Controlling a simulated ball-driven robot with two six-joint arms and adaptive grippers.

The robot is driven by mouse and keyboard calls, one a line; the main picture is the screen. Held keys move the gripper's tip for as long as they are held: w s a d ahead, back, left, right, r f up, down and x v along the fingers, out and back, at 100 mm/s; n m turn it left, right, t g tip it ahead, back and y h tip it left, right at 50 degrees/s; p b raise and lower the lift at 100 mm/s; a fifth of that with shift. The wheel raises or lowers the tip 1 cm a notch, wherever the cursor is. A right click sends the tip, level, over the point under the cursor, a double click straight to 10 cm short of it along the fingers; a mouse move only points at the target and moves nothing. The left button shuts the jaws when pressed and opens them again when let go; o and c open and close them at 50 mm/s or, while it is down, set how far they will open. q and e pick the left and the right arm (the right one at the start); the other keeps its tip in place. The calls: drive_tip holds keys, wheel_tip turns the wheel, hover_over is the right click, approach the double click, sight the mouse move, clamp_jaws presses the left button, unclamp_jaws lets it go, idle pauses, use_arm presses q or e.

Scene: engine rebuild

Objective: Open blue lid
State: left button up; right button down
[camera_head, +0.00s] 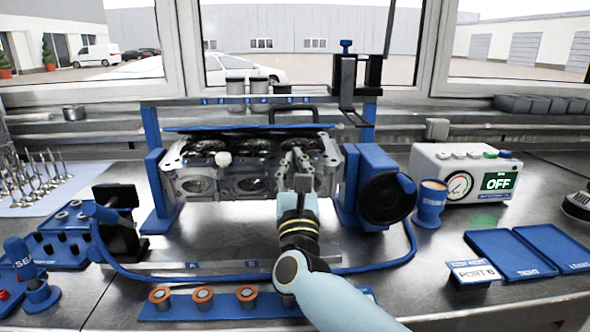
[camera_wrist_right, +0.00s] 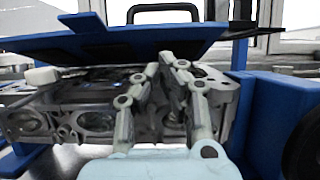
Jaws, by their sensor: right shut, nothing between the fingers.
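The blue lid (camera_head: 245,129) is a flat plate over the metal engine head (camera_head: 215,180), with a black handle (camera_head: 293,112) on top. In the right wrist view the lid (camera_wrist_right: 150,42) stands above the head with a gap, and its dark underside shows. My right gripper (camera_head: 294,155) is in front of the head, pointing away from me, shut and empty. In the wrist view its fingertips (camera_wrist_right: 173,62) are together just below the lid's near edge. I cannot tell if they touch it. My left gripper is not in view.
A blue stand (camera_head: 157,188) frames the head. A black round part (camera_head: 386,198) in a blue housing is at its right. A white gauge box (camera_head: 464,174) reads OFF. A blue rack with copper-coloured plugs (camera_head: 203,296) lies in front. Blue trays (camera_head: 515,253) are at right.

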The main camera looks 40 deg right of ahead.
drive_tip(key=p+x, duration=0.1)
drive_tip(key=x, duration=0.3)
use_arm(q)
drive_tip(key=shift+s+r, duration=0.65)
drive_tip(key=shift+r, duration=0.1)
use_arm(e)
drive_tip(key=shift+w+d+r, duration=0.15)
drive_tip(key=shift+w+d, duration=0.05)
drive_tip(key=shift+w, duration=0.15)
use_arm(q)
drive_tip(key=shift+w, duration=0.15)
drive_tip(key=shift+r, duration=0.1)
use_arm(e)
drive_tip(key=shift+r, duration=0.1)
